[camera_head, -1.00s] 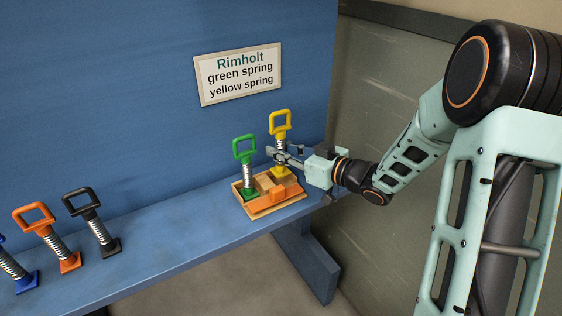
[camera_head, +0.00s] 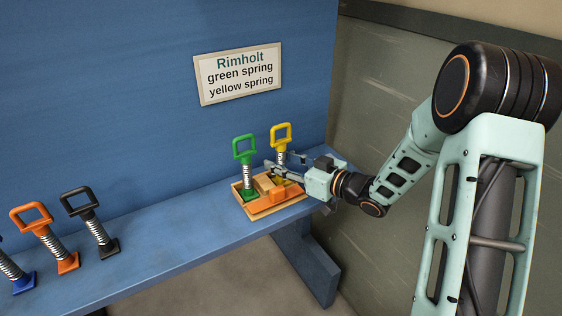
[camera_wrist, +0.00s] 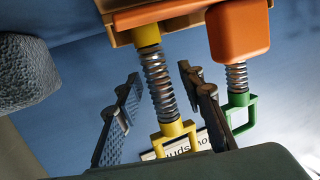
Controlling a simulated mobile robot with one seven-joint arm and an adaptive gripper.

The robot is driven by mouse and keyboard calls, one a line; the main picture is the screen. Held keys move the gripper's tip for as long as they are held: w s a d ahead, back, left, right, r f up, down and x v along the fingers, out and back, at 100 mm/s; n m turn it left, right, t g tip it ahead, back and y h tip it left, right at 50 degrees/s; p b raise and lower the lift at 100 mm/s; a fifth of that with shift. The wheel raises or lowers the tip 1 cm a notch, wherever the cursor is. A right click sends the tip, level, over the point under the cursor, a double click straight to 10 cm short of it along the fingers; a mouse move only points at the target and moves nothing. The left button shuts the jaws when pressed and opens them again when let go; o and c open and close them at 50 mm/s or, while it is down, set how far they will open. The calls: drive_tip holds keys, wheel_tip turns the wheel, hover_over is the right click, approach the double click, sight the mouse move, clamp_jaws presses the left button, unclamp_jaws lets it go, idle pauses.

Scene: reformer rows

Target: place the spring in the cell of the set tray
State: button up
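The yellow spring (camera_head: 281,138) stands upright in the right rear part of the set tray (camera_head: 262,213), its base low among the tray's walls. It also shows in the wrist view (camera_wrist: 158,82), with its yellow base at the tray and its handle near my palm. My gripper (camera_head: 284,164) is around its coil; in the wrist view the two fingers (camera_wrist: 160,98) are spread, with a gap on each side of the coil. The green spring (camera_head: 246,165) stands upright in the tray's left part.
An orange block (camera_wrist: 238,32) at the tray partly hides the green spring in the wrist view. An orange spring (camera_head: 45,238), a black spring (camera_head: 92,226) and a blue one (camera_head: 16,276) stand to the left on the blue bench (camera_head: 165,235). A sign (camera_head: 239,75) hangs behind.

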drive_tip(key=shift+r, duration=0.25)
drive_tip(key=p+v, duration=0.1)
drive_tip(key=v, duration=1.1)
drive_tip(key=shift+w, duration=0.1)
